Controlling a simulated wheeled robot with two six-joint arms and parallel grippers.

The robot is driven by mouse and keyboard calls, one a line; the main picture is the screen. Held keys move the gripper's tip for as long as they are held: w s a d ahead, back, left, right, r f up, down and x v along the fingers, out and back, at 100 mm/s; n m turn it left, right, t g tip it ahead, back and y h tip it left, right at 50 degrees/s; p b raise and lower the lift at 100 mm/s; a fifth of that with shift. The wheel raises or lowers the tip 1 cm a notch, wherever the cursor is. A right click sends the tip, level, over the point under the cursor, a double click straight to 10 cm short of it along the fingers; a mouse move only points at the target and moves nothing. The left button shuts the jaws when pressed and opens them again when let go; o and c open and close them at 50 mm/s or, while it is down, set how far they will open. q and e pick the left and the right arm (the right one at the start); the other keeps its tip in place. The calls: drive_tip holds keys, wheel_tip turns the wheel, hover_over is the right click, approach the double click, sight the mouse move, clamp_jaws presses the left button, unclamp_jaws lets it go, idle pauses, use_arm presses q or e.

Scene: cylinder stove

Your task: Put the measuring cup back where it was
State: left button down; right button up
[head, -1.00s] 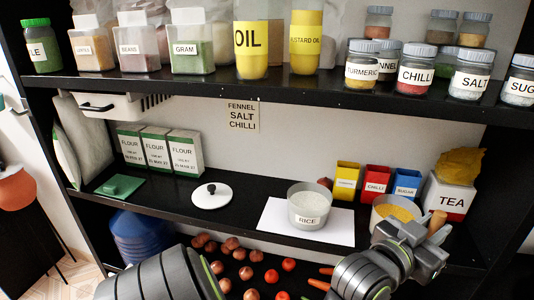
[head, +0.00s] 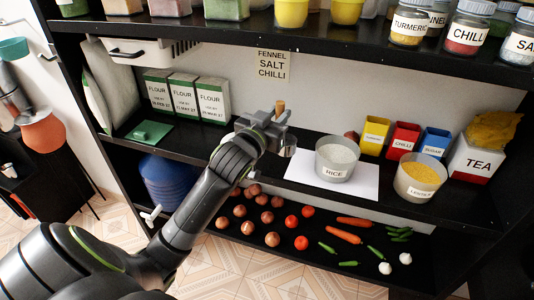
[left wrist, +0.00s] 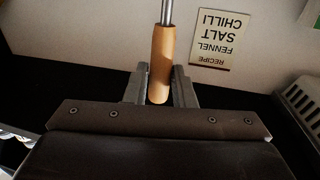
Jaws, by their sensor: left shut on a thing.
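My left gripper (head: 268,128) is shut on the wooden handle of the measuring cup (head: 281,106). It holds the cup above the middle shelf, left of the rice bowl (head: 336,160). The handle points up in the head view, and a small metal part shows just right of the jaws. In the left wrist view the wooden handle (left wrist: 160,62) sits between the two fingers, with a metal rod beyond it. The cup's bowl is not clearly visible. My right gripper is not in view.
The rice bowl stands on a white sheet (head: 303,179). A lentil bowl (head: 418,180), small coloured boxes and a tea box (head: 475,162) stand to its right. Flour boxes (head: 212,98) and a green item (head: 149,132) are at left. The upper shelf (head: 300,42) overhangs.

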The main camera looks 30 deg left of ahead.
use_arm(q)
drive_tip(key=w+a+r+y, duration=0.1)
drive_tip(key=w+a+r, duration=0.1)
drive_tip(key=a, duration=0.4)
wheel_tip(320, 180, down, 9)
drive_tip(key=p, duration=0.2)
drive_tip(key=shift+f+n, duration=0.2)
drive_tip(key=shift+n, duration=0.1)
drive_tip(key=shift+a+f, duration=0.1)
drive_tip(key=c, duration=1.2)
unclamp_jaws()
drive_tip(key=shift+s, duration=0.15)
